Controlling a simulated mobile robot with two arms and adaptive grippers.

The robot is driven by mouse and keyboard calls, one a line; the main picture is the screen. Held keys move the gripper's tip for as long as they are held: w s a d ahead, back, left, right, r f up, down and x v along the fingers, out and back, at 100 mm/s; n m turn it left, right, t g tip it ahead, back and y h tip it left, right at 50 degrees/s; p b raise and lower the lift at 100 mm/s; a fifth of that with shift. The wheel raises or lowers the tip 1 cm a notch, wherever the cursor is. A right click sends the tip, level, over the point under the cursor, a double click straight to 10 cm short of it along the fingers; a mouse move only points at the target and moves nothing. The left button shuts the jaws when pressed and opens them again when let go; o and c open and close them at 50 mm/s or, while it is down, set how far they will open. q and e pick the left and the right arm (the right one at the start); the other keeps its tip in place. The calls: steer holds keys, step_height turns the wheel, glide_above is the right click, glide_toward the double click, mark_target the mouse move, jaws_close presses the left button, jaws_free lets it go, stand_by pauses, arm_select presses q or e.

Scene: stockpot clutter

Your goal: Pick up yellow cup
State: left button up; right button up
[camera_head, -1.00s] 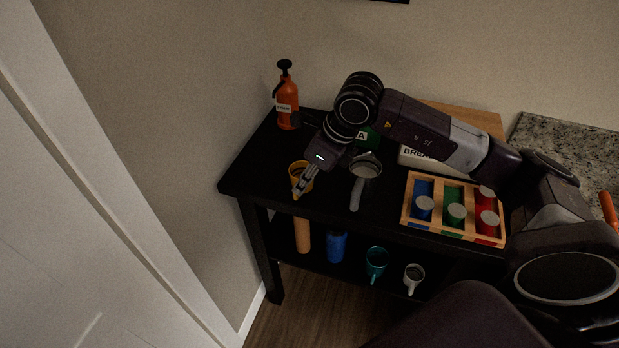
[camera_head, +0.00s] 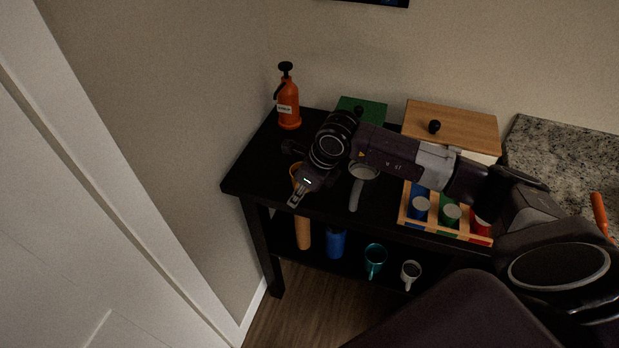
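The yellow cup (camera_head: 294,170) stands on the black table near its left front. Only a strip of its left side and rim shows; my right gripper (camera_head: 293,203) covers the rest. The gripper reaches down and to the left over the cup, with its fingertips near the table's front edge. The fingers look close together, but I cannot tell whether they are shut on the cup. My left gripper is not in view.
An orange spray bottle (camera_head: 288,108) stands at the back left. A grey strainer (camera_head: 357,190) lies right of the cup. A wooden tray (camera_head: 440,232) with colored cylinders, a green box (camera_head: 368,107) and a wooden-lidded box (camera_head: 460,122) are further right. Mugs stand on the lower shelf.

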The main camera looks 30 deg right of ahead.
steer(key=shift+a, duration=0.1)
jaws_close()
steer(key=shift+r, duration=0.2)
